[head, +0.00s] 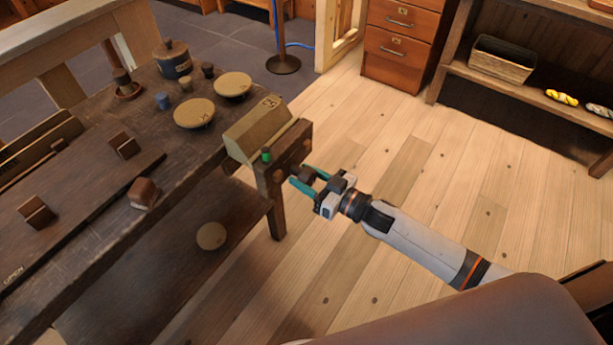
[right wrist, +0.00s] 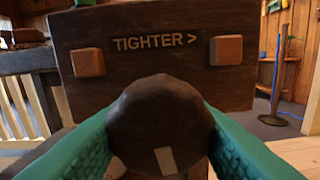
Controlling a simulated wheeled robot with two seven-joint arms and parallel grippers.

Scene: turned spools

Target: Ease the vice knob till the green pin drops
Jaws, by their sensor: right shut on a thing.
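The vice knob (right wrist: 160,122) is a dark round knob with a pale mark low on its face. My right gripper (head: 304,178) is shut on it, its teal fingers on either side in the right wrist view. Behind the knob is the dark wooden vice jaw (right wrist: 150,62), lettered "TIGHTER >" with an arrow pointing right. The jaw also shows at the bench end in the head view (head: 270,190). The green pin (head: 266,156) stands up at the jaw's top, beside a tan block (head: 257,127). Its lower part is hidden. My left gripper is out of view.
The dark workbench (head: 95,235) fills the left, with round tan discs (head: 194,113), small pots and wooden blocks on it. Another disc (head: 211,236) lies on the lower shelf. Drawers (head: 402,45) and a shelf stand at the back. The plank floor around my right arm is clear.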

